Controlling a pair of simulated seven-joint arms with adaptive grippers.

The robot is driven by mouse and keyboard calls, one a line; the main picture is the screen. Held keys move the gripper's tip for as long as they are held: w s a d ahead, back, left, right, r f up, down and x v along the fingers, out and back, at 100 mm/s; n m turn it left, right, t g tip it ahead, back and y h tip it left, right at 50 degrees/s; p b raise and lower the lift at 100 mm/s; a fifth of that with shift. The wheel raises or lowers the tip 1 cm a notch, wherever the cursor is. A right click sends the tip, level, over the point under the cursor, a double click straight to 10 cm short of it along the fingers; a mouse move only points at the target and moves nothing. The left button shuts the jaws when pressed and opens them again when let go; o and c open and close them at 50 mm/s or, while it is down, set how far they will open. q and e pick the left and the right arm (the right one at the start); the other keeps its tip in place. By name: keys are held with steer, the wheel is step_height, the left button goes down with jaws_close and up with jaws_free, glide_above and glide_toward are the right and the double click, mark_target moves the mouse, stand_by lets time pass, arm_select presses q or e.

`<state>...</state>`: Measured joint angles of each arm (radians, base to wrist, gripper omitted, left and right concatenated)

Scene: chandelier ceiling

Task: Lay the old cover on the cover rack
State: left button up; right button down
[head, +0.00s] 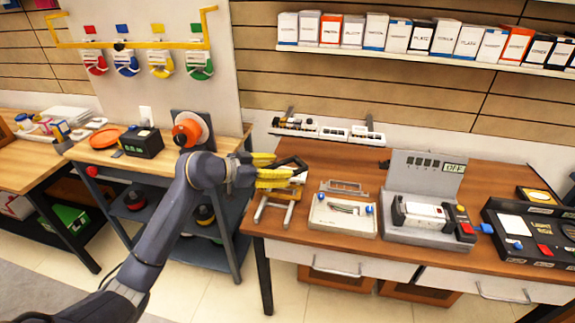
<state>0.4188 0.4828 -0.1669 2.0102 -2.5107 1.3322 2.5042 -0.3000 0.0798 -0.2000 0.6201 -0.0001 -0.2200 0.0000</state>
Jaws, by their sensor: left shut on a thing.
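My left gripper (285,172), with yellow fingers, reaches in from the left over the left end of the brown workbench. It is shut on a dark, slim piece (292,162), which looks like the old cover; the fingers hide part of it. Just below the gripper stands a small pale frame with legs (275,207), which looks like the cover rack. The held piece is above or at the top of this frame; I cannot tell whether they touch. My right gripper is not in view.
To the right on the workbench (320,252) are a pale tray (343,217), a grey device with an upright panel (430,225) and a black light box (530,232). A low shelf with small parts (328,131) runs behind. A wooden side table (105,155) stands left.

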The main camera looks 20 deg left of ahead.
arm_select(q)
steer(key=s+f+m+g+h, duration=0.1)
steer(key=s+f+m+g, duration=0.1)
steer(key=s, duration=1)
steer(key=shift+s+a+f+h, duration=0.4)
steer(key=shift+a+f, duration=0.05)
steer(key=shift+f, duration=0.4)
steer(key=shift+r, duration=0.1)
